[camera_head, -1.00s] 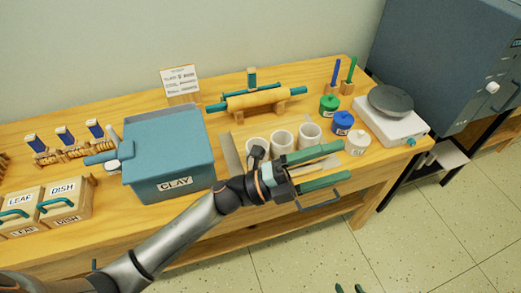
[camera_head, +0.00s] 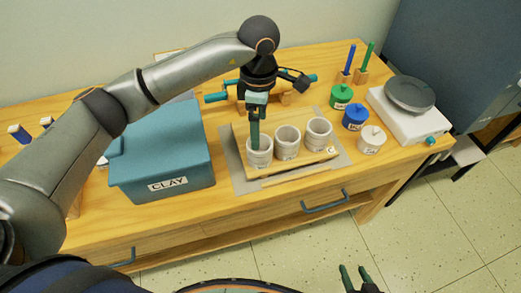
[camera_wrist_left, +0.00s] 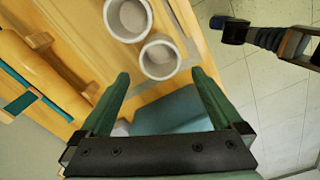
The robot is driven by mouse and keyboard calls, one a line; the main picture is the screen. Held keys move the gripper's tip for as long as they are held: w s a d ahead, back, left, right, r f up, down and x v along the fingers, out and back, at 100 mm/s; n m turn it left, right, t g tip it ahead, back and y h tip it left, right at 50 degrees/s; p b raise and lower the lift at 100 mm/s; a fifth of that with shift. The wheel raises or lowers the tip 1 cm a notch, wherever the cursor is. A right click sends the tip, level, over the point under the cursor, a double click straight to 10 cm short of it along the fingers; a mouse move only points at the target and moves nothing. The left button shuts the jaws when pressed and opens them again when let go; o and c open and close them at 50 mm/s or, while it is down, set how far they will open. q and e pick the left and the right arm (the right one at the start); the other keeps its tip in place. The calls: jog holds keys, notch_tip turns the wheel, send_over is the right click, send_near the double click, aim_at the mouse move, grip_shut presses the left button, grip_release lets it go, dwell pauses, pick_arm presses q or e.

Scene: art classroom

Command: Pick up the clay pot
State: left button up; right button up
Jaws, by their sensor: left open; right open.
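Three off-white clay pots stand upright in a row on a wooden board: the left one (camera_head: 260,156), the middle one (camera_head: 287,143) and the right one (camera_head: 319,133). My left gripper (camera_head: 255,147) points down at the left pot, its fingers seen nearly edge-on and overlapping the pot's opening. In the left wrist view my left gripper (camera_wrist_left: 160,75) is open, with one pot (camera_wrist_left: 160,57) between and just beyond the fingertips. Another pot (camera_wrist_left: 128,18) is farther up. No contact is visible. My right gripper (camera_head: 355,281) is open and empty at the bottom edge, over the floor.
A teal clay bin (camera_head: 165,160) stands left of the pots. A rolling pin (camera_wrist_left: 35,70) lies behind them, partly hidden by my left arm. Small green (camera_head: 341,95), blue (camera_head: 355,117) and white (camera_head: 372,140) jars and a scale (camera_head: 410,115) stand to the right.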

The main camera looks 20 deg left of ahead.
aim_at(260, 150)
pick_arm(q)
notch_tip(260, 150, down, 10)
jog(key=shift+f+p, duration=0.1)
jog(key=shift+p, duration=0.5)
jog(key=c, duration=1.4)
